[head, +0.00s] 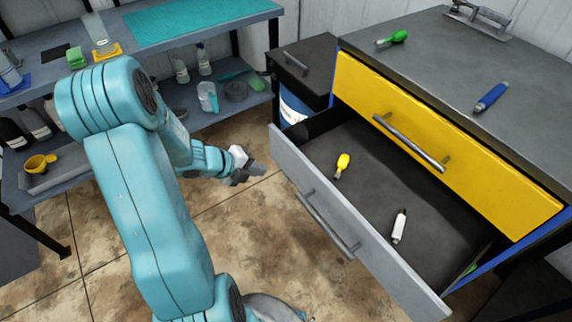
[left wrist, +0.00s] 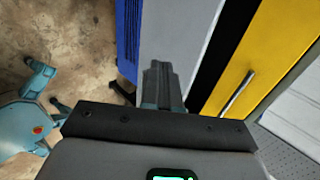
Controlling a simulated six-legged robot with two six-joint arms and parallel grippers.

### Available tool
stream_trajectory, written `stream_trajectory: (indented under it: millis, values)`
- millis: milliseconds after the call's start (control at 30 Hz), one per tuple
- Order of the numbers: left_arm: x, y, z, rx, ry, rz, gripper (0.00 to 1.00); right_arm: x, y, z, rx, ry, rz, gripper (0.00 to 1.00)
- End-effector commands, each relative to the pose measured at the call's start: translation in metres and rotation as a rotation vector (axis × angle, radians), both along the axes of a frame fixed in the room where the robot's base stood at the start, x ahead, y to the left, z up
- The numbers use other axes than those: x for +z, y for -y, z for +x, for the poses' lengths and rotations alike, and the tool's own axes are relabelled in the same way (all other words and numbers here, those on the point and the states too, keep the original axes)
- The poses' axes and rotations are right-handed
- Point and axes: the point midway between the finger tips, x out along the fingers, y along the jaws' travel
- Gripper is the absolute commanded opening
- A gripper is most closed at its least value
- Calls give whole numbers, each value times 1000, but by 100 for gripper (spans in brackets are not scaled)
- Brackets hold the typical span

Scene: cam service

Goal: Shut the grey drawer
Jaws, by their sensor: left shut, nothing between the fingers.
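The grey drawer (head: 292,165) is pulled well out of the cabinet, below a closed yellow drawer (head: 440,140). Its grey front has a bar handle (head: 328,225). Inside lie a yellow-handled tool (head: 342,163), a white tool (head: 399,226) and, partly hidden at the near right, something green. My left gripper (head: 246,172) is shut and empty, in the air just left of the drawer front's far end, apparently apart from it. In the left wrist view its closed fingers (left wrist: 161,85) show against a grey surface, with the yellow drawer (left wrist: 262,55) to the right. My right gripper is not in view.
The cabinet top (head: 450,60) holds a green-handled tool (head: 392,38), a blue tool (head: 491,97) and a trowel. A small dark cabinet (head: 305,62) stands behind. A shelf bench (head: 215,40) lines the back left. Tiled floor lies open before the drawer.

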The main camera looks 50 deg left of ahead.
Motion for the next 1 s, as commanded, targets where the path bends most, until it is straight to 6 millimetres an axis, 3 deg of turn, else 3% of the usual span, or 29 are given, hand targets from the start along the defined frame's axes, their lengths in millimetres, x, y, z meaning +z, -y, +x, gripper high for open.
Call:
stream_trajectory:
  millis: [100,233,667,800,1000]
  values:
    - [-3,-9,-12,36,-10,6,0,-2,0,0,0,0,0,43]
    - [-13,-10,-8,40,-13,3,0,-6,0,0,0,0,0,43]
    - [-73,-5,60,38,-12,1,0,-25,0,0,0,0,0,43]
    - [-70,-5,84,38,-10,4,0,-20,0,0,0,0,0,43]
    - [-71,-4,100,40,-12,4,0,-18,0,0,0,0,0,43]
